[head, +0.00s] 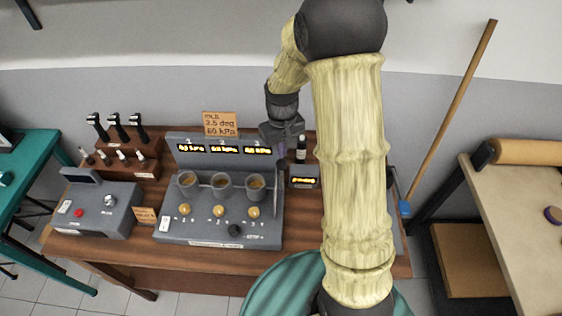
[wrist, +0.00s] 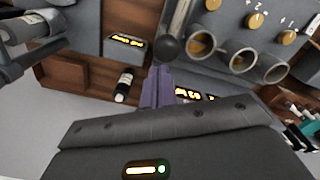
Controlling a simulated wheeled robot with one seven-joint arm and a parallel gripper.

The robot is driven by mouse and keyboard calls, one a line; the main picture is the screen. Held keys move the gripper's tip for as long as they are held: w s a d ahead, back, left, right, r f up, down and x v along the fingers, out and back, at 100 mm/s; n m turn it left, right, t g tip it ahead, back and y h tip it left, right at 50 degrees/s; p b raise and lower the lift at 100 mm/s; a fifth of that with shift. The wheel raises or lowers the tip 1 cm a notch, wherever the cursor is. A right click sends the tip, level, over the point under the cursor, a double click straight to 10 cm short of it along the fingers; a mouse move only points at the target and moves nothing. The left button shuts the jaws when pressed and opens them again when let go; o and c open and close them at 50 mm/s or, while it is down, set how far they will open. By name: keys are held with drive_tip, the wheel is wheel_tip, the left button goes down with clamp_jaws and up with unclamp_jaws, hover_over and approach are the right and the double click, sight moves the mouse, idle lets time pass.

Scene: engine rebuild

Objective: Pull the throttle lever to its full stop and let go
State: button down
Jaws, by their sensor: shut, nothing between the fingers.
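The throttle lever (head: 277,196) is a grey bar with a dark ball knob, standing at the right end of the grey test console (head: 180,229). In the wrist view its dark knob (wrist: 170,48) is just beyond my fingertips. My gripper (head: 282,150) is over the console's back right, right by the knob. Its purple fingers also show in the wrist view (wrist: 158,82), shut together with nothing between them. I cannot tell whether the fingertips touch the knob. The lever's lower end is partly hidden in the wrist view.
The console carries three cups (head: 222,186), yellow knobs and lit displays. An orange note (head: 220,124) is behind the console. A second grey box (head: 98,211) is at left.

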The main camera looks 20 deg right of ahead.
sight(282, 161)
idle(0.4)
wheel_tip(282, 161, down, 3)
drive_tip(key=shift+f+b, duration=0.2)
drive_tip(key=shift+b, duration=0.95)
drive_tip(key=shift+s, duration=0.15)
drive_tip(key=shift+s+a+r, duration=0.1)
drive_tip(key=shift+s+a, duration=0.1)
drive_tip(key=shift+s, duration=0.3)
drive_tip(key=shift+s+a+r, duration=0.1)
drive_tip(key=shift+s+a, duration=0.05)
drive_tip(key=shift+s, duration=0.3)
drive_tip(key=shift+f, duration=0.1)
drive_tip(key=shift+s+a+f+b, duration=0.1)
drive_tip(key=shift+s+a+b, duration=0.1)
drive_tip(key=shift+s, duration=0.4)
drive_tip(key=shift+s+a+b, duration=0.2)
drive_tip(key=shift+s, duration=0.35)
drive_tip(key=shift+s+f, duration=0.1)
drive_tip(key=shift+s, duration=0.05)
